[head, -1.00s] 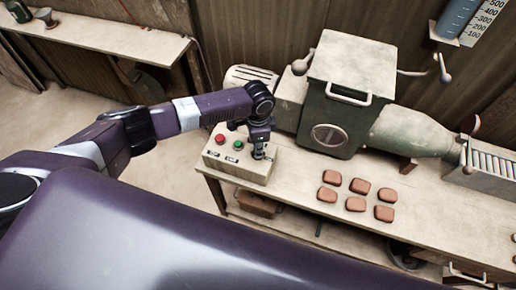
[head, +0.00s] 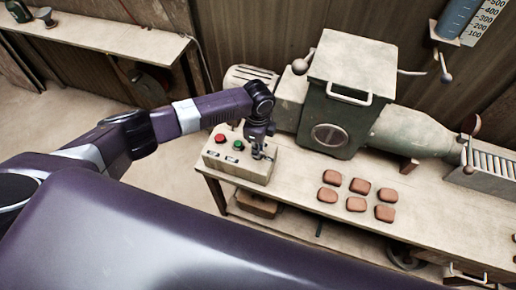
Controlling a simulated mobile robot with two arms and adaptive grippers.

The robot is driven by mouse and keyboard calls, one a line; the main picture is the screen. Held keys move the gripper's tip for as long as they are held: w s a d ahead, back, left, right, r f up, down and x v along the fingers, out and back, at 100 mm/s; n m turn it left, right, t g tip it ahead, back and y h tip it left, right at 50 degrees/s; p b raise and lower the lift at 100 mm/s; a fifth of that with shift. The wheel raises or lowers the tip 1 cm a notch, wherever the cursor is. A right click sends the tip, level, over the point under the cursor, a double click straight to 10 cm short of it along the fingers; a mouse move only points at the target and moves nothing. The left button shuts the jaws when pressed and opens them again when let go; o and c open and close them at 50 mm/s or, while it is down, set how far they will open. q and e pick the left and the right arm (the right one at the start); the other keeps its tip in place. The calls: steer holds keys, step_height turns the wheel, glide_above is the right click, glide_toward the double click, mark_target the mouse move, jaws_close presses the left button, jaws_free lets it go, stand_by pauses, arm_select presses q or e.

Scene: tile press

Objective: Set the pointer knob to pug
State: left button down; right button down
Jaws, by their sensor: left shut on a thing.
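A beige control box (head: 236,171) stands at the left end of the workbench. It has a red button (head: 220,138), a green button (head: 238,145) and small dark labels on its front, too small to read. My left gripper (head: 258,156) points down over the right part of the box and is shut on the pointer knob there. The gripper's fingers hide most of the knob, so its pointing direction cannot be told. My right gripper is not in view.
Right behind the box stands a green press machine (head: 345,118) with a beige lid and levers. Several reddish clay tiles (head: 357,204) lie on the workbench (head: 430,215). A roller rack (head: 486,165) is at the right. A side shelf (head: 110,35) is at upper left.

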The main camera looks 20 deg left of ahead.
arm_select(q)
steer(key=shift+w+r, duration=0.1)
steer(key=shift+w, duration=0.05)
steer(key=c, duration=2)
jaws_free()
steer(key=shift+o, duration=0.2)
step_height(320, 180, up, 12)
